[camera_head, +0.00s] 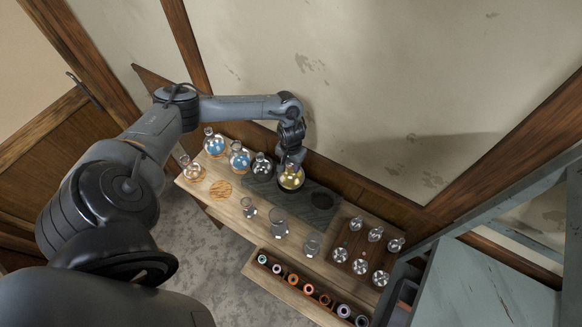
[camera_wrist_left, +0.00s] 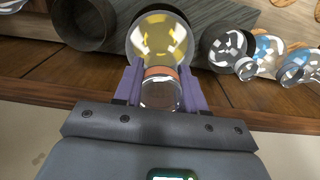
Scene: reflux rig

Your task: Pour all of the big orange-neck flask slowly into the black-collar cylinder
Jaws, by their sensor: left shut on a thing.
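The big orange-neck flask (camera_head: 291,178) holds yellow liquid and stands near the back of the bench, over the dark slab (camera_head: 318,209). In the left wrist view its round yellow body (camera_wrist_left: 158,38) and orange neck band (camera_wrist_left: 161,72) show. My left gripper (camera_head: 291,160) is shut on the flask's neck from above; its purple fingers flank the neck. I cannot tell whether the flask rests in its holder or is just clear of it. Clear cylinders, a taller one (camera_head: 279,222) and a shorter one (camera_head: 311,246), stand in front; their collar colours are too small to tell. My right gripper is not in view.
Flasks with blue liquid (camera_head: 239,158) and a clear flask (camera_head: 261,166) stand left of the held flask. An empty dark round holder (camera_head: 322,200) is to its right. Small flasks (camera_head: 355,224) fill a brown rack at right. A front tray (camera_head: 289,281) holds several coloured rings. The wall is close behind.

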